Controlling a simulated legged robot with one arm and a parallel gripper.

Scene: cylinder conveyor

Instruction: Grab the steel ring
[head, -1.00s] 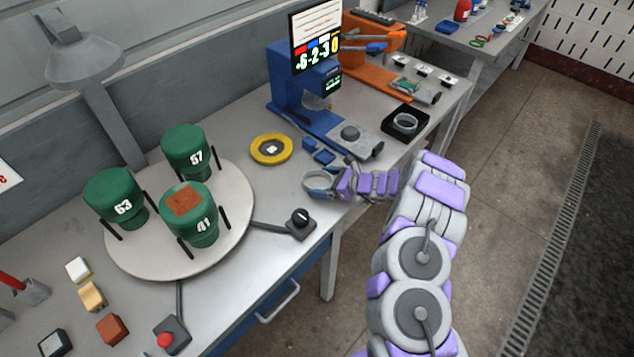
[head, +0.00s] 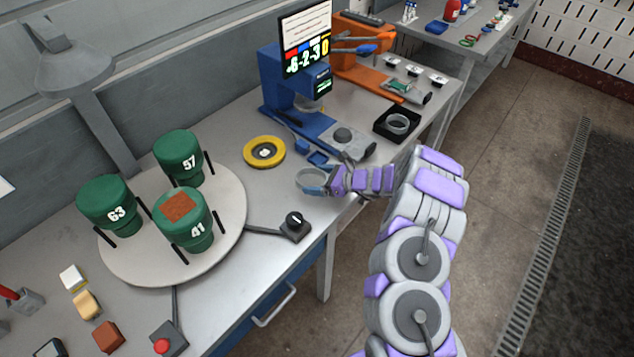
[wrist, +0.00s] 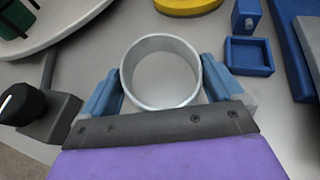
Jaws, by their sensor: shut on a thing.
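The steel ring (wrist: 165,104) is a short, hollow silver cylinder. In the wrist view it sits between the two blue fingers of my gripper (wrist: 161,70), one on each side, and the fingers are shut on it. The head view shows my gripper (head: 318,182) and the ring (head: 303,174) near the front edge of the workbench (head: 262,205). I cannot tell if the ring touches the bench. A second silver ring (head: 397,124) lies in a black square tray (head: 381,130) farther back right.
A yellow ring (head: 250,160) and a small open blue box (head: 317,158) lie behind my gripper. A blue press (head: 275,85) with a display stands behind. A black-knobbed switch (head: 295,226) is at front left, beside a turntable (head: 150,275) holding green 63, 57 and 41 containers.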

